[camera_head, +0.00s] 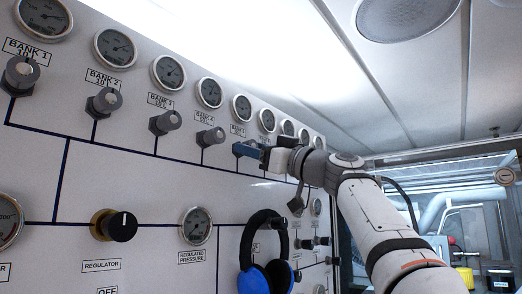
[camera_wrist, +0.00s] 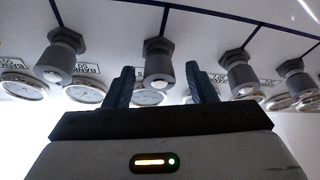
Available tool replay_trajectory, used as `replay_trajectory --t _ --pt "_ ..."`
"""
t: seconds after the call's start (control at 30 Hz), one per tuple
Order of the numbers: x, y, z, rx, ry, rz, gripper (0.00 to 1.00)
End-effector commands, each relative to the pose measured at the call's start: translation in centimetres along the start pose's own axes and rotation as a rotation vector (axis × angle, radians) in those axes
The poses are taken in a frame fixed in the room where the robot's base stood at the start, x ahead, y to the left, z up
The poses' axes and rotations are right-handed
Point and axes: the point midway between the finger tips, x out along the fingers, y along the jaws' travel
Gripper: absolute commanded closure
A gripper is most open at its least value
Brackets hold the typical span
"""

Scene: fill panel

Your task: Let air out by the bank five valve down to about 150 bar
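The bank five valve is a grey knob, mostly hidden behind my gripper in the head view. Its small label (camera_head: 238,130) and round gauge (camera_head: 241,108) show just above; the needle is too small to read. My gripper (camera_head: 246,150) is at this valve. In the wrist view a grey knob (camera_wrist: 158,66), which appears to be this valve, points toward me between the blue fingers of my gripper (camera_wrist: 160,82). The fingers are open, with a gap on each side of the knob. A gauge (camera_wrist: 148,96) behind is partly covered by a finger.
The bank four knob (camera_head: 210,137) is close on the left in the head view, with more bank knobs further left. Blue headphones (camera_head: 265,255) hang below my gripper. A regulator knob (camera_head: 115,225) and a regulated pressure gauge (camera_head: 196,226) sit lower on the panel.

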Motion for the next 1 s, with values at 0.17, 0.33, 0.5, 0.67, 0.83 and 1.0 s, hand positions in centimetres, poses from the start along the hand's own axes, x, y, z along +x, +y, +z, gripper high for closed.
replay_trajectory --t 0.17,0.33,0.5,0.67,0.83,1.0 --pt "0.0 0.0 0.0 0.001 0.0 0.0 0.49" --pt "-1.1 0.0 0.2 -0.001 0.0 0.002 0.49" --pt "-4.0 -0.1 0.5 -0.003 -0.001 0.004 0.49" --pt "-6.5 -0.1 0.4 -0.001 -0.001 0.004 0.49" --pt "-7.8 0.0 0.1 0.0 0.0 0.002 0.49" --pt "-7.9 -0.1 0.0 0.001 0.0 0.0 0.49"
